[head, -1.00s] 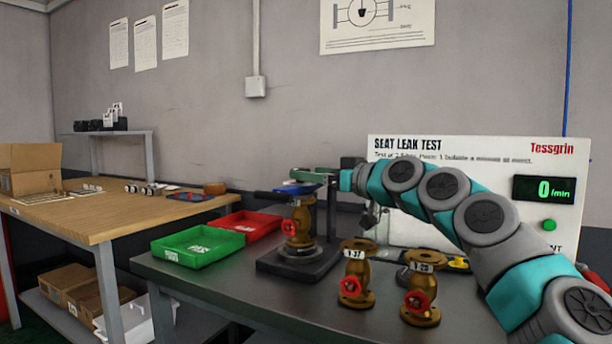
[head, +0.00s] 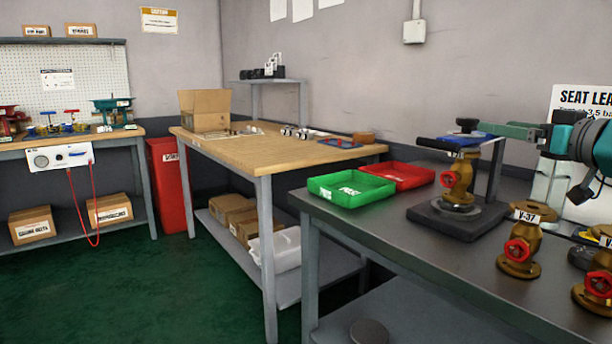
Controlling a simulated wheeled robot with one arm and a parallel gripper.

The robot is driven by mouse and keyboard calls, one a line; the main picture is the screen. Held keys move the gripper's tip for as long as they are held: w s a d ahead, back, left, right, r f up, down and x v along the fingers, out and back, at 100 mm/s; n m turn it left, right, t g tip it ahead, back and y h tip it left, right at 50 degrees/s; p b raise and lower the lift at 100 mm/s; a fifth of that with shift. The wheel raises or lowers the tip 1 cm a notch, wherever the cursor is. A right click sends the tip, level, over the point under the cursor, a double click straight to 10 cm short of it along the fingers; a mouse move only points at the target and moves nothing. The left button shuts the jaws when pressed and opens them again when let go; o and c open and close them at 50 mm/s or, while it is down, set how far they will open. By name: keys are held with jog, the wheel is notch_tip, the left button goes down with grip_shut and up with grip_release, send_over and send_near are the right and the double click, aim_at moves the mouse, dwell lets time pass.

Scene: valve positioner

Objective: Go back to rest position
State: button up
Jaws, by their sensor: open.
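My arm reaches in from the right edge in the head view. My gripper (head: 486,128) is open, its green fingers pointing left near the top of the test stand. A brass valve with a red handwheel (head: 459,178) stands upright on the stand's dark base (head: 421,214). Most of my arm is out of view.
Brass valve V-37 (head: 520,245) and another valve (head: 597,285) stand at the bench front. A green tray (head: 350,189) and a red tray (head: 398,175) sit left of the stand. A wooden table (head: 270,150) stands behind. Green floor (head: 170,290) is free at left.

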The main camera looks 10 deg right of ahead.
jog(key=a+f+n+g+y, duration=0.2)
jog(key=a+f+g, duration=0.1)
jog(key=a, duration=0.9)
jog(key=a+f+n+g+y, duration=0.1)
jog(key=a+f+n+g, duration=0.15)
jog(key=a, duration=0.95)
jog(key=s+a+f+g+h, duration=0.1)
jog(key=s+a+f+g, duration=0.1)
jog(key=a+f, duration=0.4)
jog(key=s+a+f+g, duration=0.3)
jog(key=a+f, duration=0.1)
jog(key=f, duration=0.4)
jog(key=s+f+m+g+h+p, duration=0.1)
jog(key=s+f+m+g+h, duration=0.2)
jog(key=s+f+g, duration=0.6)
jog(key=s+f+m, duration=0.2)
jog(key=s+f, duration=0.9)
jog(key=f, duration=0.3)
jog(key=shift+d+f+m+h, duration=0.3)
jog(key=shift+d+m+h, duration=0.05)
jog(key=shift+h, duration=0.05)
